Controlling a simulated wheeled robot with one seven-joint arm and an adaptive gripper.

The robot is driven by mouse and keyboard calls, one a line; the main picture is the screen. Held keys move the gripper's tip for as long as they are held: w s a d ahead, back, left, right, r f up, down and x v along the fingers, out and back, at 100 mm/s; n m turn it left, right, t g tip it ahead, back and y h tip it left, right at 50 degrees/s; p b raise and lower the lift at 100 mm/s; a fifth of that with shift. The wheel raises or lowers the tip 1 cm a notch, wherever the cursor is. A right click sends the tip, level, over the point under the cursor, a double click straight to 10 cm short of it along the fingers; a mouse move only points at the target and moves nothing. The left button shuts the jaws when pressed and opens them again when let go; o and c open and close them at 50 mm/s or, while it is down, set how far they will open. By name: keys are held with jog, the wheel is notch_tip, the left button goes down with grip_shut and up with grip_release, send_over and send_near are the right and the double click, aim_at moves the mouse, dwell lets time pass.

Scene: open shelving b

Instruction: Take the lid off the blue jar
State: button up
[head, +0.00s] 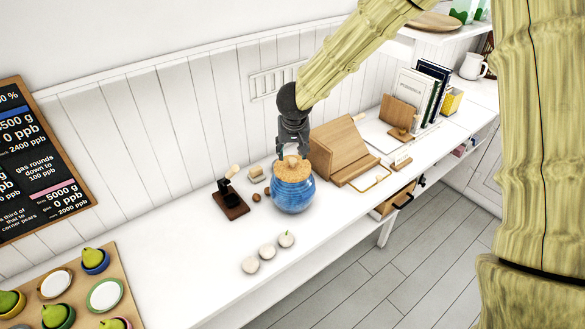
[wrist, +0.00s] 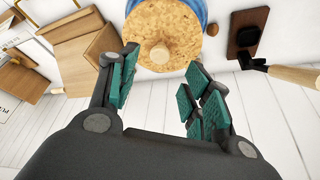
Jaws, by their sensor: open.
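The blue jar (head: 292,193) stands on the white counter with its cork lid (head: 292,169) seated on top. The lid has a round light knob (head: 292,160). In the head view my gripper (head: 293,150) points down at the lid from just behind and above it. In the wrist view the lid (wrist: 182,22) and its knob (wrist: 160,53) show beyond the fingertips, and a blue edge of the jar (wrist: 205,16) shows beside it. My gripper (wrist: 160,82) is open and empty, its teal pads spread apart. The knob lies ahead of the gap between them; contact is not visible.
A dark wooden stand (head: 231,201) with a light-handled tool is left of the jar. Several pale round items (head: 267,252) lie in front. A tray of pears (head: 75,290) is far left. The white counter (head: 205,265) is clear in between.

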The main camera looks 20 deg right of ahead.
aim_at(293, 160)
jog(key=shift+d+f, duration=0.2)
jog(key=shift+f, duration=0.55)
jog(key=shift+p+x, duration=0.35)
jog(key=shift+x, duration=1.5)
jog(key=c, duration=1.1)
